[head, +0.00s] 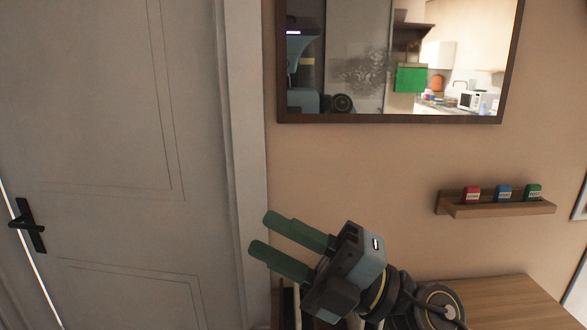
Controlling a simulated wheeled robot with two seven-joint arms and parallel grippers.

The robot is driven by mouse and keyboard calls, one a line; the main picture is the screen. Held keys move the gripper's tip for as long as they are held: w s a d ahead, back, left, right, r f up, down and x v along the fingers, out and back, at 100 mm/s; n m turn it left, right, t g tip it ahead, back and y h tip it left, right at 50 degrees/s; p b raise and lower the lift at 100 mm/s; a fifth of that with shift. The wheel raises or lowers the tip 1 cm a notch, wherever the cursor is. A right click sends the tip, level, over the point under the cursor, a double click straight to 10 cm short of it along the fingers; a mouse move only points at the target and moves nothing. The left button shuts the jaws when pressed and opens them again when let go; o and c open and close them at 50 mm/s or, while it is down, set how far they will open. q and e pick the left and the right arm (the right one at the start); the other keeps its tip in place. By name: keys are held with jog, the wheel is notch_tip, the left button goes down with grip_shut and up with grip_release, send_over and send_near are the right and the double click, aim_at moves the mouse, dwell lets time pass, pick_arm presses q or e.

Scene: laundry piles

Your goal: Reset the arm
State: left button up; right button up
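My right gripper (272,235) is in the lower middle of the head view, pointing left toward the door frame. Its two green fingers are apart with nothing between them. My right arm reaches in from the bottom right, above a wooden table top. My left gripper is not in the head view.
A grey door (90,130) with a black handle (27,226) fills the left. A dark-framed mirror (390,118) hangs above. A small wooden shelf (500,209) holds a red block (472,193), a blue block (503,193) and a green block (533,192). A wooden table (505,305) stands below.

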jog(key=w+d+f+m+t+h, duration=0.45)
jog(key=d+m+t+h, duration=0.45)
jog(key=m, duration=0.5)
jog(key=w+d+f+m+t+h, duration=0.3)
jog(key=d+f+m+t+h, duration=0.4)
jog(key=m+h, duration=0.5)
jog(key=s+d+f+m+g+h, duration=0.25)
jog(key=d+f+m+g, duration=0.25)
jog(key=f, duration=0.5)
jog(key=s+d+f+m+g+y, duration=0.1)
jog(key=s+d+f+g, duration=0.1)
jog(key=s+f+g, duration=1.4)
jog(key=s+f+t, duration=0.1)
jog(key=s+f, duration=0.3)
jog(key=f, duration=0.9)
jog(key=s+f+t, duration=0.2)
jog(key=s+f, duration=0.1)
jog(key=f, duration=1)
jog(key=s+d+f+g, duration=0.1)
jog(key=s+d+f, duration=0.2)
jog(key=s+f, duration=1.1)
jog(key=s, duration=0.2)
jog(key=shift+s+d+f, duration=0.2)
jog(key=shift+s+f, duration=0.1)
jog(key=shift+s, duration=0.05)
